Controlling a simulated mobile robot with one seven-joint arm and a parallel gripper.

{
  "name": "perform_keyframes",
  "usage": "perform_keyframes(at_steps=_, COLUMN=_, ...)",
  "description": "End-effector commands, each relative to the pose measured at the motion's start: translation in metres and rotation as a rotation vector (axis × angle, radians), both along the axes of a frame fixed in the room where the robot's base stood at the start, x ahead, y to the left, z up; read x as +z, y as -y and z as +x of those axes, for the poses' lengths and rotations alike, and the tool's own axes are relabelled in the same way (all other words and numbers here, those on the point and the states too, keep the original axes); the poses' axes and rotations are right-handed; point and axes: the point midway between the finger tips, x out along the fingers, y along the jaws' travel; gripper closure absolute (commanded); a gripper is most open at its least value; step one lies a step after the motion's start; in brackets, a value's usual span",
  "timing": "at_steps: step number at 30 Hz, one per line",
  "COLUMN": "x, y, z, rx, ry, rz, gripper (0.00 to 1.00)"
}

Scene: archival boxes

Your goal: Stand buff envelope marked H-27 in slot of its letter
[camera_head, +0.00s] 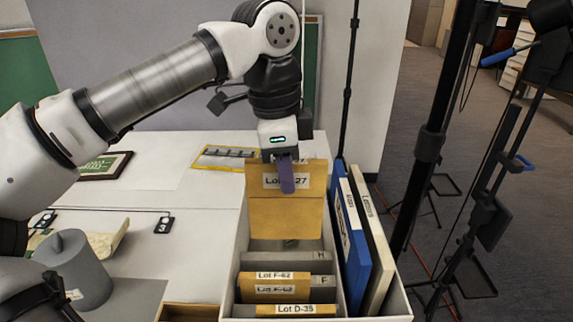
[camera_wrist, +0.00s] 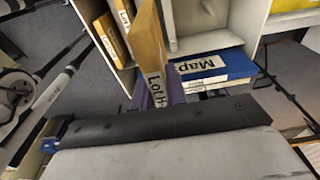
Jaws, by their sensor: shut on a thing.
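The buff envelope (camera_head: 286,218), its label partly covered and reading "Lo… 27", hangs upright from my gripper (camera_head: 285,172) in the head view. My gripper is shut on its top edge, a purple finger in front of the label. In the wrist view the envelope (camera_wrist: 150,42) is edge-on between the purple fingers (camera_wrist: 160,88), with "Lot H" readable. It is over the back part of the grey box (camera_head: 237,262), behind the divider marked H (camera_head: 285,257). Its lower edge is near the divider; I cannot tell how deep it sits.
In front are a divider marked F (camera_head: 322,282), Lot F-62 envelopes (camera_head: 275,289) and a Lot D-35 envelope (camera_head: 295,310). Blue (camera_head: 352,245) and white (camera_head: 376,250) binders lean at the box's right side. A grey weight (camera_head: 75,270) stands left. A black stand (camera_head: 425,150) rises right.

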Motion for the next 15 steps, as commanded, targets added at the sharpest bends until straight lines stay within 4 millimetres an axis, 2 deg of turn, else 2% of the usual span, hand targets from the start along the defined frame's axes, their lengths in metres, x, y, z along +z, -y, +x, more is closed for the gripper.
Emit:
perform_keyframes(at_steps=1, x=-0.011, y=0.0, z=0.0, rx=-0.001, ry=-0.001, rz=-0.001, gripper=1.0)
perform_keyframes(at_steps=15, x=-0.091, y=0.0, z=0.0, rx=0.001, ry=-0.001, rz=0.001, gripper=1.0)
